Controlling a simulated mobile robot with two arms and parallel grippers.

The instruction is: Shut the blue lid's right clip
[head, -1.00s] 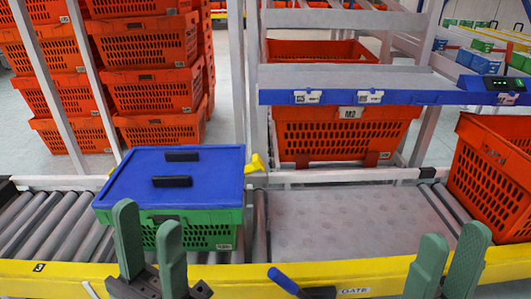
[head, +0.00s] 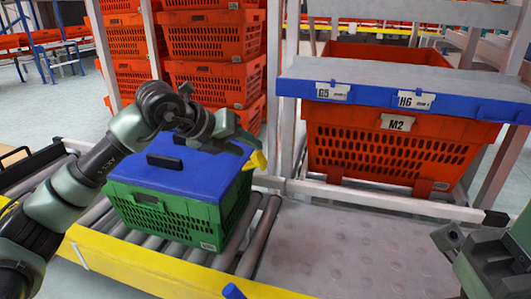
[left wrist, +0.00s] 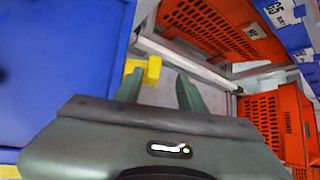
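A green tote (head: 165,210) with a blue lid (head: 185,165) sits on the rollers at left. The lid's yellow right clip (head: 256,161) sticks out at the lid's right edge. It also shows in the left wrist view (left wrist: 152,70), beside the blue lid (left wrist: 60,70). My left gripper (head: 245,140) is over the lid's right side, close to the clip. In the left wrist view its fingers (left wrist: 160,88) are apart with nothing held; the clip lies near the left fingertip. Contact cannot be told. My right gripper is partly in view at the lower right, its fingers unclear.
An orange tote (head: 400,150) marked M2 stands behind the conveyor under a blue-edged shelf (head: 380,95). Stacked orange totes (head: 215,80) stand behind the lid. A grey upright (head: 290,90) rises behind the clip. The grey plate (head: 340,250) right of the green tote is clear.

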